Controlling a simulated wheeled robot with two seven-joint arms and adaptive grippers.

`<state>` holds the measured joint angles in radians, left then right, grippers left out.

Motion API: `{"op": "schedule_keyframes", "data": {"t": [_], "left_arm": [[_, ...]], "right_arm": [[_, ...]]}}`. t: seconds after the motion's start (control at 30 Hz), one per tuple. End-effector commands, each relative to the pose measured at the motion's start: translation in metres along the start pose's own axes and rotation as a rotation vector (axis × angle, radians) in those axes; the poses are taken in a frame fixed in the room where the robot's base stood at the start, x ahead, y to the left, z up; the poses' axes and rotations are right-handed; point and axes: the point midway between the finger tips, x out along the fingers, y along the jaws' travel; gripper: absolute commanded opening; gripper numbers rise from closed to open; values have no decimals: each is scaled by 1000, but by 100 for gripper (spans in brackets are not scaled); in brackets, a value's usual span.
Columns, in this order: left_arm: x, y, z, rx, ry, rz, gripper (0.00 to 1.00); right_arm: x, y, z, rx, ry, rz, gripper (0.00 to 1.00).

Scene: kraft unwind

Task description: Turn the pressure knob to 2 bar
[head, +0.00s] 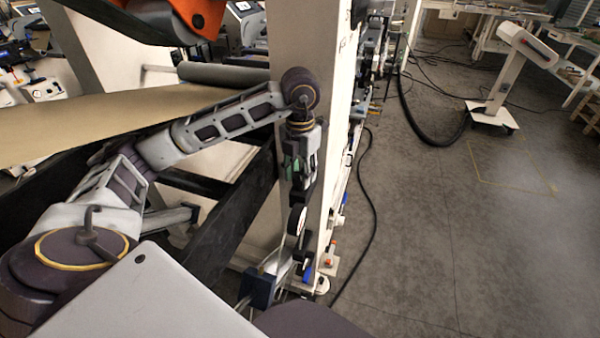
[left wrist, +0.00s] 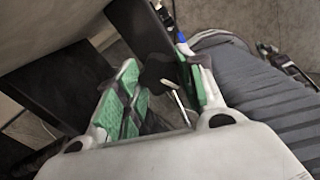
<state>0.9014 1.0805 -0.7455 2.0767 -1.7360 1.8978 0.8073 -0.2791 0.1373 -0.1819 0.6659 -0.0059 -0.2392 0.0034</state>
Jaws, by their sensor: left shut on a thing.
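My left gripper (head: 300,175) points down along the pale machine post, its green pads low on the arm. In the left wrist view the gripper (left wrist: 160,90) has its green pads on either side of a dark knob (left wrist: 158,72), shut on it. The knob is hidden behind the fingers in the head view. A round gauge with a dark rim (head: 297,219) sits just below the gripper; its reading is too small and oblique to tell. The knob's setting cannot be read. My right gripper is not in view.
The pale machine post (head: 298,50) stands right beside the gripper. A brown paper web (head: 90,120) stretches to the left under a grey roller (head: 222,74). A black hose (head: 368,190) runs on the floor. The grey floor (head: 480,260) at right is mostly clear.

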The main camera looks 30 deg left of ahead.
Motion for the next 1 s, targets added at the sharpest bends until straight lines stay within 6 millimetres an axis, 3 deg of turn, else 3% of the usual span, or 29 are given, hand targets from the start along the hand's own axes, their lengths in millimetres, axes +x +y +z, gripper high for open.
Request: {"op": "schedule_keyframes", "data": {"t": [0.43,0.47,0.6,1.0], "left_arm": [[-2,1,1,-12,-5,1,14],[-2,1,1,-12,-5,1,42],[-1,1,1,-11,-3,0,60],[-2,0,0,-10,-2,0,60]], "right_arm": [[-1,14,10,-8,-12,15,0],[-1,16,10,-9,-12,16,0],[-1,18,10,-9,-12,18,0],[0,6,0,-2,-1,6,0]]}}
